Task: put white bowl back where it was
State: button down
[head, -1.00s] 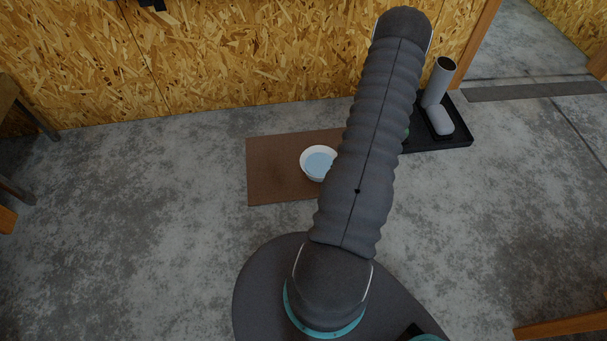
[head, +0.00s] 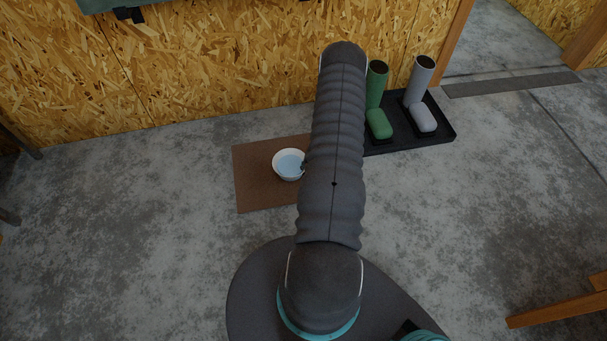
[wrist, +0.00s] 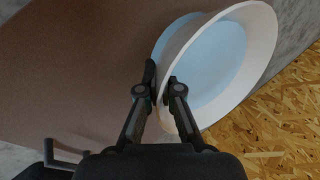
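The white bowl (head: 284,177), with a pale blue inside, is over the brown mat (head: 258,195) in the head view, just left of my arm. In the wrist view the bowl (wrist: 262,35) fills the upper right, with the mat (wrist: 85,60) behind it on the left. My gripper (wrist: 162,88) has one finger outside the bowl's wall and one inside, closed on the rim. In the head view my arm hides most of the gripper and the right part of the mat. I cannot tell whether the bowl's base touches the mat.
A black tray (head: 440,138) right of the mat holds a green boot (head: 377,100) and a grey boot (head: 419,95). A chipboard wall (head: 230,70) stands behind. Wooden legs (head: 560,309) show at the lower right. Concrete floor (head: 120,230) is clear on the left.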

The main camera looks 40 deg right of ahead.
aim_at(299, 179)
jog(key=shift+w+f, duration=0.1)
jog(key=shift+f, duration=1.95)
jog(key=shift+f, duration=0.15)
jog(key=c, duration=1.3)
grip_release()
